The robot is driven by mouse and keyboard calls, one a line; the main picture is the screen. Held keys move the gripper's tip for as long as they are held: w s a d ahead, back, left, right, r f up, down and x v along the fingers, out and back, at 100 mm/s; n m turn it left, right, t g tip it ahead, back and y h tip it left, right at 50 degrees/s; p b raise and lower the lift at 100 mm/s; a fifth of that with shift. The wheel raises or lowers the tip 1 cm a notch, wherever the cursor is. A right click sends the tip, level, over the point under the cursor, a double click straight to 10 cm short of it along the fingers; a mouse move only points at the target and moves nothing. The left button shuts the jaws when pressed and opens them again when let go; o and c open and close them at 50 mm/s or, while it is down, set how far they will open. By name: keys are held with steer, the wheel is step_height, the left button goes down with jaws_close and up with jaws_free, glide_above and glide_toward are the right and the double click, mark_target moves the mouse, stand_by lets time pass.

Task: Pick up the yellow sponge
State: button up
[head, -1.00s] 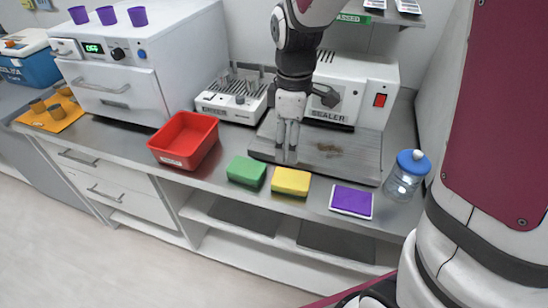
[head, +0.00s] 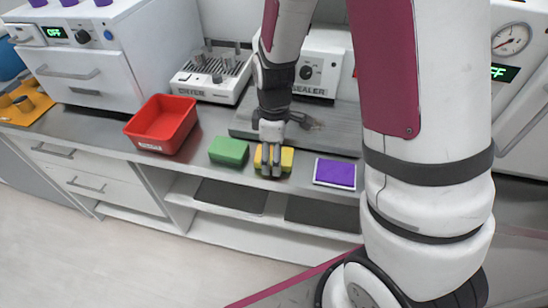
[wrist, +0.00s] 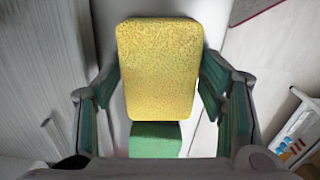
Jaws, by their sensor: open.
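The yellow sponge (head: 287,159) lies on the counter near its front edge, just right of the green sponge (head: 228,151). My gripper (head: 270,166) is in front of it in the head view and hides its middle. In the wrist view the yellow sponge (wrist: 160,68) lies between the two fingers of my gripper (wrist: 165,100). The fingers are apart, with a gap showing on each side of the sponge. The green sponge (wrist: 156,139) shows below it in that view.
A red bin (head: 162,124) stands to the left and a purple pad (head: 335,173) lies to the right on the counter (head: 206,171). A sealer (head: 310,65) with a grey plate (head: 340,130) is behind. The counter's front edge is close.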

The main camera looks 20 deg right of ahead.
steer(key=c, duration=0.5)
steer(key=shift+r, duration=0.55)
step_height(320, 180, up, 2)
steer(key=shift+r, duration=0.1)
steer(key=s+p, duration=0.3)
steer(key=s, duration=0.2)
steer(key=s+r+p, duration=0.1)
steer(key=s+p, duration=0.2)
steer(key=s, duration=0.2)
steer(key=s+p, duration=0.3)
steer(key=s, duration=0.3)
steer(key=shift+a+r, duration=0.1)
steer(key=shift+r, duration=0.25)
